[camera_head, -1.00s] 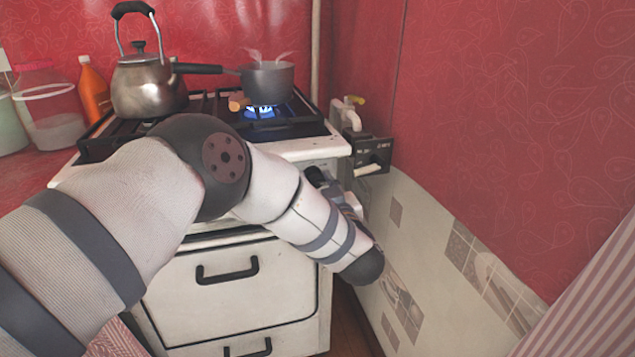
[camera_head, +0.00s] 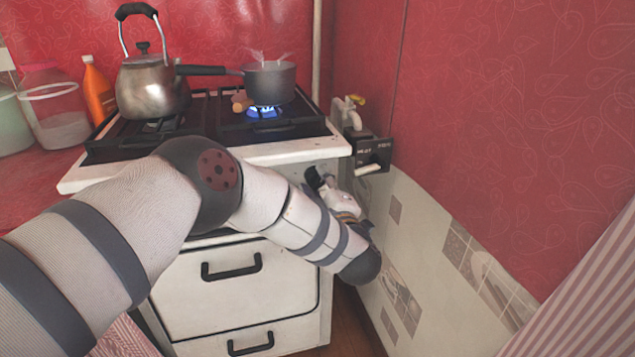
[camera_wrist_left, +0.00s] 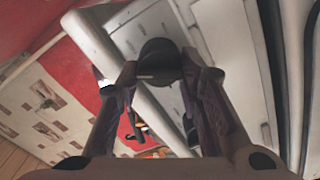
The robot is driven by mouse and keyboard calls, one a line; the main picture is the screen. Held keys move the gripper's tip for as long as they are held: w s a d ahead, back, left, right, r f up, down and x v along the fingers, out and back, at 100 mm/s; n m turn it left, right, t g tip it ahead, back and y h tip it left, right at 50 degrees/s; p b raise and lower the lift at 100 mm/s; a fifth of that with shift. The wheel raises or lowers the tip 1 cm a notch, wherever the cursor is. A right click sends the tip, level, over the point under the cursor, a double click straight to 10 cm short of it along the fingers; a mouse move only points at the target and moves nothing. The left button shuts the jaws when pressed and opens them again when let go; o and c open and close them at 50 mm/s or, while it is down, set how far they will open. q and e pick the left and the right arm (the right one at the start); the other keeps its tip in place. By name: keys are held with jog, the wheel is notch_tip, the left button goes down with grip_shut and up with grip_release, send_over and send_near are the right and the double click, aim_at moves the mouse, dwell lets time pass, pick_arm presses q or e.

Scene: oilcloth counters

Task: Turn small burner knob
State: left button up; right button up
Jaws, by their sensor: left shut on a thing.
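The white stove (camera_head: 240,290) has its control panel on the upper front, mostly hidden by my left arm. In the left wrist view, a round black knob (camera_wrist_left: 160,55) sits on the pale panel. My left gripper (camera_wrist_left: 160,75) has one finger on each side of the knob and is shut on it. In the head view, my left gripper (camera_head: 317,180) is at the right end of the panel, and the knob cannot be made out there. A blue flame (camera_head: 264,112) burns under the dark saucepan (camera_head: 269,84). My right gripper is not in view.
A steel kettle (camera_head: 152,85) stands on the left of the stovetop. An orange bottle (camera_head: 99,92) and a clear tub (camera_head: 54,115) stand left of it. The tiled wall (camera_head: 430,250) and a black wall fitting (camera_head: 373,155) are close to the right of my gripper.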

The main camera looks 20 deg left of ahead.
pick_arm(q)
jog(key=n, duration=0.5)
jog(key=shift+f+n, duration=0.1)
jog(key=shift+n, duration=0.3)
dwell(0.4)
jog(key=o, duration=1.1)
jog(key=shift+o, duration=0.2)
jog(key=v, duration=1.2)
